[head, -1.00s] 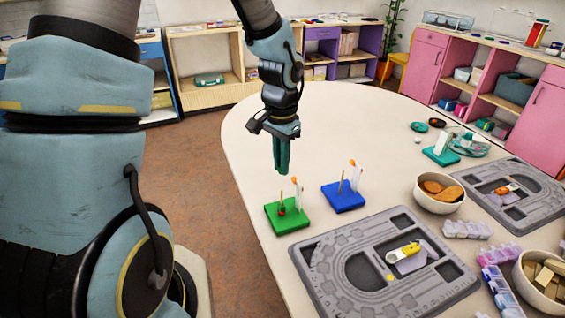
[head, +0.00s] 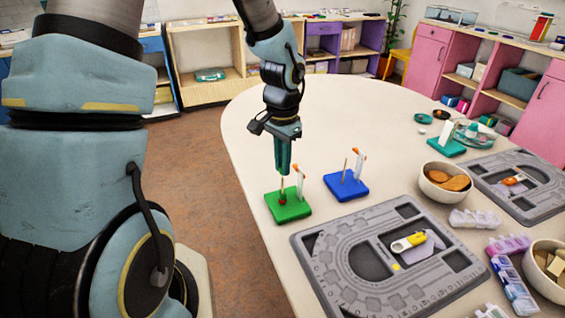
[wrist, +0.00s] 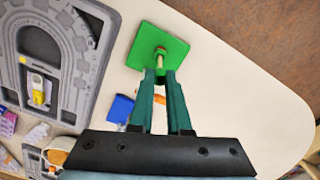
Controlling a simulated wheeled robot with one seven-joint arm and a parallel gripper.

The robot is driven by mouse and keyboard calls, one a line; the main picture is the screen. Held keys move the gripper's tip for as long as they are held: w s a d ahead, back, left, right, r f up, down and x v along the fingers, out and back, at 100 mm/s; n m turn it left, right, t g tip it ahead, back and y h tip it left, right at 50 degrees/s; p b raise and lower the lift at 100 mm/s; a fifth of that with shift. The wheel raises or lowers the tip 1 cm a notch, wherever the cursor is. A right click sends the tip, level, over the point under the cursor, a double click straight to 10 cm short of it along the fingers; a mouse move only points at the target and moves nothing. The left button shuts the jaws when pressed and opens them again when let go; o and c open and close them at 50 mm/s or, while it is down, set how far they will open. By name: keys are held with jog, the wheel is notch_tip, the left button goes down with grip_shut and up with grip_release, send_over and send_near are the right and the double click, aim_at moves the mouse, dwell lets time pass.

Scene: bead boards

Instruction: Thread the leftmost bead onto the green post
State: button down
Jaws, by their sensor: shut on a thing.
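The green board (head: 299,212) stands near the left edge of the table with a thin wooden post (head: 282,187) upright on it. A red bead (head: 282,202) sits low on that post. My gripper (head: 283,172) points down, with its fingertips at about the top of the green board's post. In the wrist view the fingertips (wrist: 161,75) lie close to the post (wrist: 160,58) on the green board (wrist: 148,40). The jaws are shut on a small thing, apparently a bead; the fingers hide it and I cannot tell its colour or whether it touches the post.
A blue board (head: 346,188) with its own post stands close on the right. A white card (head: 300,184) stands at the green board's back edge. A grey tray (head: 325,285) lies in front. The table behind and left of the gripper is clear.

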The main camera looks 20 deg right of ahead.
jog(key=shift+f+b, duration=0.6)
jog(key=shift+f, duration=0.3)
dwell(0.7)
jog(key=shift+f+b, duration=0.6)
jog(key=shift+f, duration=0.25)
jog(key=shift+f, duration=0.15)
jog(key=c, duration=0.8)
grip_release()
notch_tip(320, 180, up, 11)
jog(key=shift+b, duration=0.3)
